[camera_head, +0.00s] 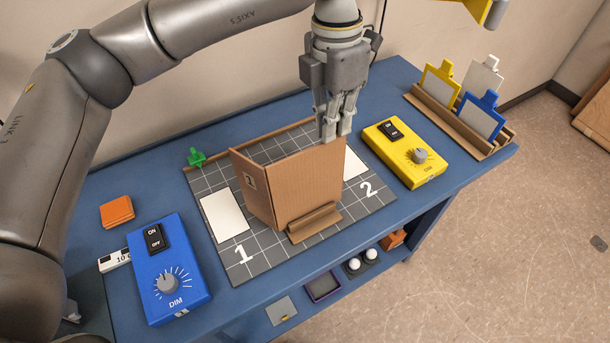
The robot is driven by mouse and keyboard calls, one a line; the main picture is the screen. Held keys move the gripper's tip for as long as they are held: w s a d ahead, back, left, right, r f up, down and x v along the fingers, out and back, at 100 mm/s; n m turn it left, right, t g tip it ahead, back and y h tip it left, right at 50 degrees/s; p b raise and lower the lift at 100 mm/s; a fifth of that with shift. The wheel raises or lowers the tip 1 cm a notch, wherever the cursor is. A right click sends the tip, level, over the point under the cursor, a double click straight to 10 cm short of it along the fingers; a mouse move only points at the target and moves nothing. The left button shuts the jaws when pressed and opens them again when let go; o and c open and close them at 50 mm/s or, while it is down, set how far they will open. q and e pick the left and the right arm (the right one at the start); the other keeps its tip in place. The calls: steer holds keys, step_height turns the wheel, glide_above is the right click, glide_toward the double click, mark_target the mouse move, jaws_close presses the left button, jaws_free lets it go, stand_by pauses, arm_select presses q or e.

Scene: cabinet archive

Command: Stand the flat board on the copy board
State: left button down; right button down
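The dark gridded copy board (222,268) lies on the blue table, with a white "1" at its left and a "2" at its right. A brown flat board (305,185) stands upright on it, behind a small brown ledge (315,222). A second brown panel (253,190) with a small square mark meets it at an angle on the left. My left gripper (337,136) points down at the flat board's top right corner. Its fingers look closed on that edge, and they hide the corner.
White sheets (224,216) lie on the copy board. A blue dimmer box (168,272) stands at the left and a yellow one (405,152) at the right. A wooden rack (445,122) holds coloured tags. A green piece (196,157) sits at the back edge. Small items lie on a lower shelf.

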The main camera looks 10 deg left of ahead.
arm_select(q)
steer(key=shift+r+p, duration=0.95)
steer(key=shift+r, duration=1.05)
steer(key=shift+f, duration=0.1)
